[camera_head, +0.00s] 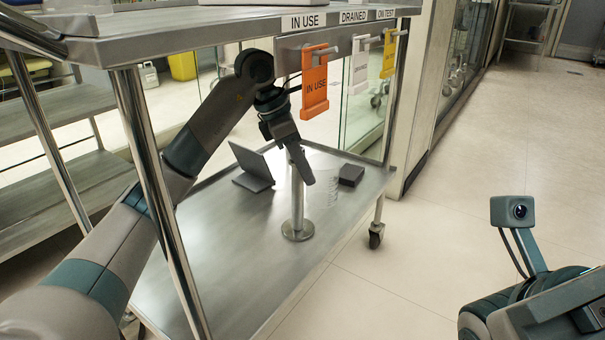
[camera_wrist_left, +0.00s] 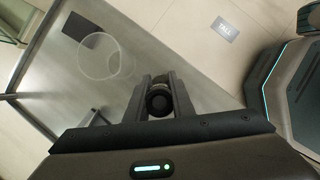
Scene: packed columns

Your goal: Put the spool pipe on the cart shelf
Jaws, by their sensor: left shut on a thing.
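The spool pipe (camera_head: 298,212) is a slim metal tube with a round flange at its foot. It is upright at the lower shelf (camera_head: 225,255) of the steel cart, near the shelf's right edge, and its foot appears to rest on the shelf. My left gripper (camera_head: 301,168) reaches down from above and is shut on the upper part of the pipe. In the left wrist view the pipe's dark round end (camera_wrist_left: 158,101) shows between the fingers. My right arm is at the lower right of the head view, with its fingers out of view.
A clear cylinder (camera_head: 335,190), a dark block (camera_head: 351,175) and a dark angled stand (camera_head: 253,168) are on the shelf around the pipe. Cart posts (camera_head: 160,200) and the top deck (camera_head: 150,35) frame the arm. Orange, white and yellow tags (camera_head: 314,85) hang above. The shelf's front is clear.

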